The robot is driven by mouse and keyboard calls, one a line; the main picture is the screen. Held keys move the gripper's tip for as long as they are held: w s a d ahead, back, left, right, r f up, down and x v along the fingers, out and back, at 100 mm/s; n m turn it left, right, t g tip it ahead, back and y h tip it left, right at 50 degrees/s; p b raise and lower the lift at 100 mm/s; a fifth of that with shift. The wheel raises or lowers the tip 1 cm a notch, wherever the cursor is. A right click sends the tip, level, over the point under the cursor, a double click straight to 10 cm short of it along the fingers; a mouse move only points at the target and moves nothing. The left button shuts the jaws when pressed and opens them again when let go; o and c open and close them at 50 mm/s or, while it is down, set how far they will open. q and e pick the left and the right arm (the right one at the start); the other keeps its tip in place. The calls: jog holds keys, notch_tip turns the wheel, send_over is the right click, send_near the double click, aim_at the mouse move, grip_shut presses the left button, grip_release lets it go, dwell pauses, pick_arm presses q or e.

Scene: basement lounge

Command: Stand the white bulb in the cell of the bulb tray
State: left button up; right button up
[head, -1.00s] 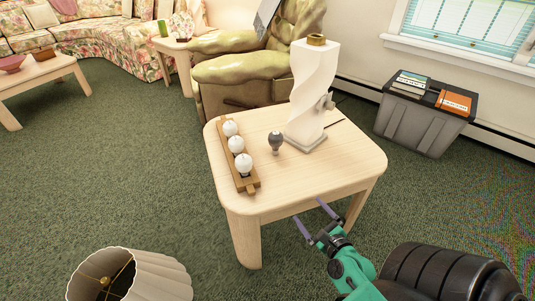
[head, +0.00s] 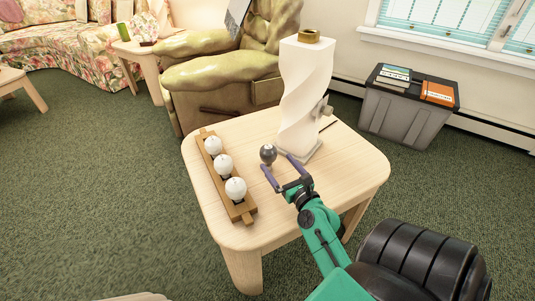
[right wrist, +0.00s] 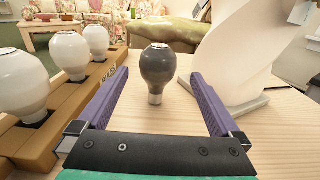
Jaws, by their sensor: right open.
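The bulb tray (head: 240,211) is a long wooden holder on the left of the small table. Three white bulbs stand upright in it: a far one (head: 213,146), a middle one (head: 223,164) and a near one (head: 235,189). No white bulb shows outside the tray. A dark grey bulb (head: 268,153) stands on the tabletop, narrow base down, between tray and lamp; it also shows in the right wrist view (right wrist: 158,68). My right gripper (head: 276,161) is open and empty, low over the table, its fingers pointing at the grey bulb from either side. My left gripper is out of view.
A white twisted lamp base (head: 305,90) stands close behind and right of the grey bulb. The table's (head: 340,185) front and right parts are clear. A green armchair (head: 225,85) stands behind the table. A grey bin (head: 405,115) is at the right.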

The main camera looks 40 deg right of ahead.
aim_at(268, 153)
jog(key=shift+x, duration=1.15)
jog(key=x, duration=0.4)
jog(key=shift+w+f+b, duration=0.25)
jog(key=shift+w+b, duration=0.15)
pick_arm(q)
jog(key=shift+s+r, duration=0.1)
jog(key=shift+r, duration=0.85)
pick_arm(e)
jog(key=shift+r, duration=0.1)
jog(key=c, duration=1.2)
jog(key=shift+o, duration=0.2)
